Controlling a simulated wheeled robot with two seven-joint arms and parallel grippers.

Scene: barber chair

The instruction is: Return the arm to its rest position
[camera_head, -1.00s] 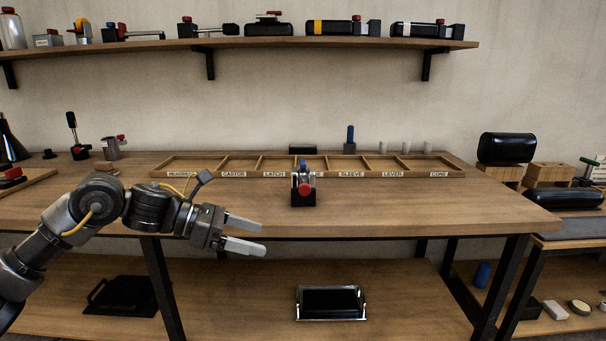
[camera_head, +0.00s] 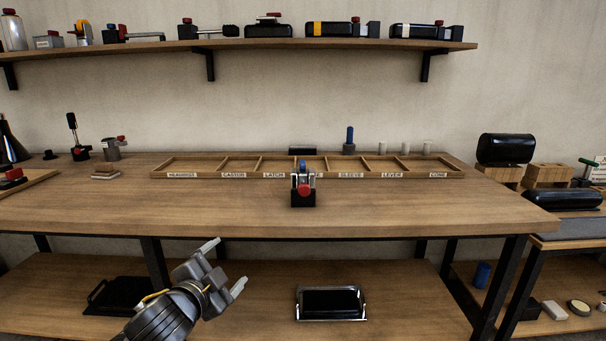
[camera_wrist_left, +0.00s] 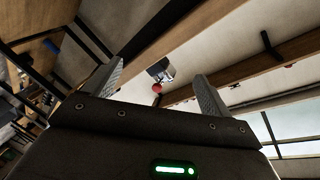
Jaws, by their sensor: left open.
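My left gripper (camera_head: 226,268) is at the lower left of the head view, in front of the workbench's front edge and below its top. Its two fingers are apart and nothing is between them. In the left wrist view both fingers (camera_wrist_left: 158,85) also stand apart, with the bench underside and edge beyond them. My left arm comes up from the bottom of the head view. My right gripper does not show in either view.
The workbench (camera_head: 400,215) carries a labelled wooden tray (camera_head: 158,173) and a black latch-like device with a red knob (camera_head: 304,187). A lower shelf (camera_head: 240,325) holds a black tray (camera_head: 115,296) and a chrome-framed black piece (camera_head: 330,302). A wall shelf (camera_head: 280,50) runs above.

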